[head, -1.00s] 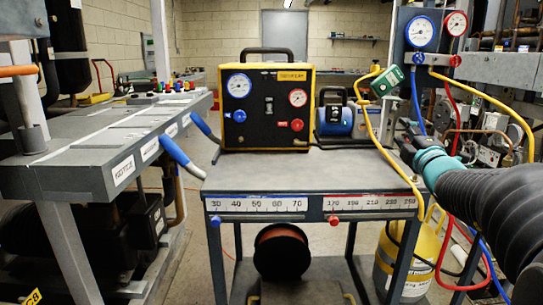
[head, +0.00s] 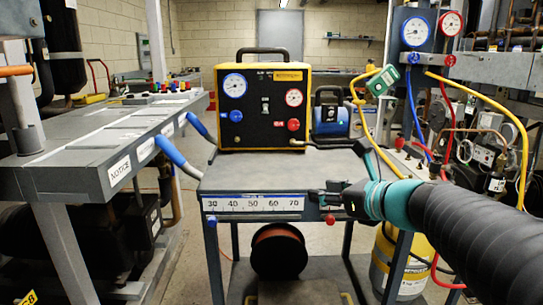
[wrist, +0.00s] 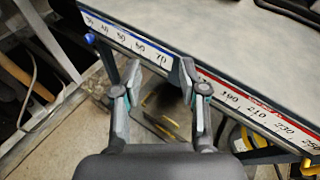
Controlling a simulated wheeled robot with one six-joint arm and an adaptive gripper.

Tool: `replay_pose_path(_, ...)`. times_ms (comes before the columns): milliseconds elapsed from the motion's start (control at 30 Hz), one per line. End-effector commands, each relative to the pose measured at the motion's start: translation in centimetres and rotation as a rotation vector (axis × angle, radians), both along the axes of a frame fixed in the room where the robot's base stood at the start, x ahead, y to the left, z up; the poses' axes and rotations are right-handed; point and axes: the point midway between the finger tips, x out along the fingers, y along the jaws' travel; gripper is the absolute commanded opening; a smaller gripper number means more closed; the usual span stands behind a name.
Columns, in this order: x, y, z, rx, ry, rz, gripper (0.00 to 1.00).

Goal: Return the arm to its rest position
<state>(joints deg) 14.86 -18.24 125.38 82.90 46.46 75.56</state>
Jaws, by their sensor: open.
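My gripper (head: 328,201) is at the front edge of the cart, over the right part of the scale strip in the head view. In the wrist view my gripper (wrist: 159,80) has its two fingers apart with nothing between them. The cart's front edge and the floor show beyond the fingers. My black, ribbed arm with a teal band reaches in from the right in the head view and hides the red scale.
The cart (head: 270,175) carries a yellow-black gauge unit (head: 262,105) and a blue pump (head: 332,118). A yellow cylinder (head: 400,262) stands at lower right, near hanging hoses (head: 520,140). A grey bench (head: 85,160) is at left. A cable reel (head: 279,252) sits on the lower shelf.

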Motion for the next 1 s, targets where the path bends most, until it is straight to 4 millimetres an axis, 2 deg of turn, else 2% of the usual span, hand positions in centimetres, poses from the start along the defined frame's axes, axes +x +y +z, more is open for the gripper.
replay_pose_path(33,-1.8,1.1,-1.1,-0.144,-0.032,0.074,0.42)
replay_pose_path(100,-4.1,2.0,-2.9,-0.352,-0.078,0.187,0.42)
replay_pose_path(267,-9.2,2.8,-7.0,-0.812,-0.197,0.469,0.42)
replay_pose_path(433,-14.3,1.7,-11.0,-1.269,-0.329,0.808,0.42)
replay_pose_path(600,-18.5,-0.9,-14.1,-1.672,-0.452,1.176,0.42)
replay_pose_path(800,-21.2,-3.8,-15.8,-1.963,-0.538,1.507,0.42)
replay_pose_path(1000,-21.8,-4.4,-16.2,-2.049,-0.562,1.621,0.42)
